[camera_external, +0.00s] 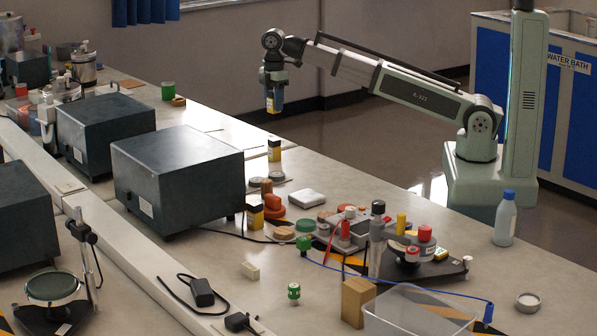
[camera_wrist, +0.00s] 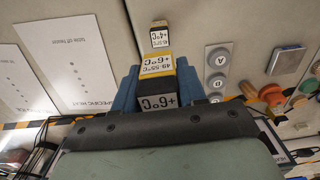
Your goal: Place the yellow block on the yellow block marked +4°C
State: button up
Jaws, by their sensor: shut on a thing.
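My gripper (camera_external: 273,101) hangs above the far edge of the bench, shut on a yellow and black block (camera_external: 274,111). In the wrist view my blue fingers (camera_wrist: 159,88) stand on either side of this block (camera_wrist: 158,66), whose yellow and dark faces carry white temperature labels. Another yellow and black block (camera_external: 274,150) stands upright on the bench below the held one, with a clear gap between. In the wrist view it appears just beyond the held block (camera_wrist: 159,38), with a label that seems to read +4°C.
A dark grey box (camera_external: 178,180) stands left of the lower block. Another yellow and black block (camera_external: 255,214) stands nearer, beside orange and green pieces (camera_external: 274,206). A white square plate (camera_external: 307,198) lies nearby. Round lettered discs (camera_wrist: 217,83) lie right of the blocks in the wrist view.

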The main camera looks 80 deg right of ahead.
jog(key=shift+f, duration=4.5)
jog(key=o, duration=1.1)
jog(key=shift+f, duration=0.1)
notch_tip(320, 180, up, 12)
jog(key=shift+r, duration=0.15)
